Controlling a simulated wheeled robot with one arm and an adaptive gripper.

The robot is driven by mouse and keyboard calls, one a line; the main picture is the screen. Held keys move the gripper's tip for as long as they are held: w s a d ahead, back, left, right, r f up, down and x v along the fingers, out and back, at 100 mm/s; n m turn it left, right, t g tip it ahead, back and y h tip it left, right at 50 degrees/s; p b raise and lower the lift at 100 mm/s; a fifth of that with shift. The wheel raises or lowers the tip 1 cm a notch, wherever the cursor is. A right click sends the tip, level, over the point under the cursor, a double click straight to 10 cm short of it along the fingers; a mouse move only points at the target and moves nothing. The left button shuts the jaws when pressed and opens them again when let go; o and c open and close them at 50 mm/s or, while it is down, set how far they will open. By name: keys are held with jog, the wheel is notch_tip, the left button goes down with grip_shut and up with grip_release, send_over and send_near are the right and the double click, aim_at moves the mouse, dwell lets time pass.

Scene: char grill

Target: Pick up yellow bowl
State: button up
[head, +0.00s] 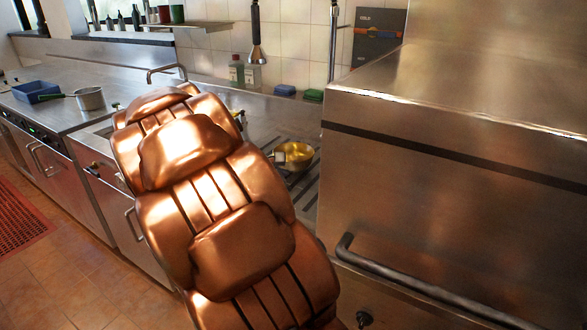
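The yellow bowl (295,153) sits upright on the dark slatted drain or grill area of the steel counter, right of my copper arm. A small pale square patch shows at its left side; I cannot tell what it is. My arm fills the middle of the head view and reaches away over the counter. My gripper is not visible, hidden behind my arm links, so its distance to the bowl and its opening cannot be seen.
A large steel hooded unit (455,130) with a bar handle stands close on the right of the bowl. A saucepan (89,98) and a blue tray (36,92) stand on the left counter. Green and blue sponges (313,96) lie at the back wall.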

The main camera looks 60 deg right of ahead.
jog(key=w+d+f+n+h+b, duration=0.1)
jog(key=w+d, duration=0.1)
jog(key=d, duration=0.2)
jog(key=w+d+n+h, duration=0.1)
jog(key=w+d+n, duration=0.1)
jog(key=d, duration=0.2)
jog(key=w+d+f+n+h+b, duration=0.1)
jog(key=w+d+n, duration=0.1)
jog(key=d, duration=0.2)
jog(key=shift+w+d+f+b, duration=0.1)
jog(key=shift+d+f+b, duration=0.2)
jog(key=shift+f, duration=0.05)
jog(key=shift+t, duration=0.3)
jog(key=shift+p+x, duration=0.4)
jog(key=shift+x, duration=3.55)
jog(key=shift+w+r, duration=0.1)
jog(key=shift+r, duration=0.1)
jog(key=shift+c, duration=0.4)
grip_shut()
